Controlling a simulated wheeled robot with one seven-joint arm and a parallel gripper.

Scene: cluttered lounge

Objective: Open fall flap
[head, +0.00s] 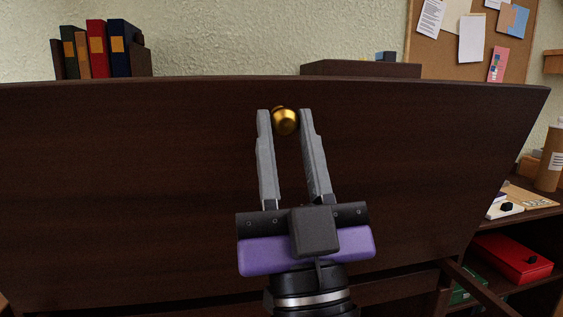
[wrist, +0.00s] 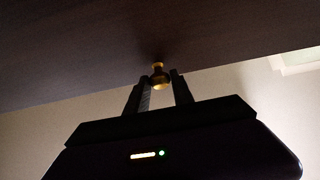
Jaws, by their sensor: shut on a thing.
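The fall flap (head: 150,180) is a wide dark-brown wooden panel filling the middle of the head view. Its top edge looks tipped out towards me, so it appears partly open. A small round brass knob (head: 285,121) sits near its top edge, about the middle. My gripper (head: 284,115) is shut on the knob, with a grey finger on each side. In the wrist view the flap (wrist: 80,45) slants overhead, and the knob (wrist: 158,78) shows between the fingertips. The flap hides the inside of the desk.
Several books (head: 97,48) stand behind the flap at the upper left. A corkboard (head: 478,40) hangs on the wall at the upper right. At the right, a shelf holds a red box (head: 512,257), with papers and a brown cylinder (head: 549,160) above.

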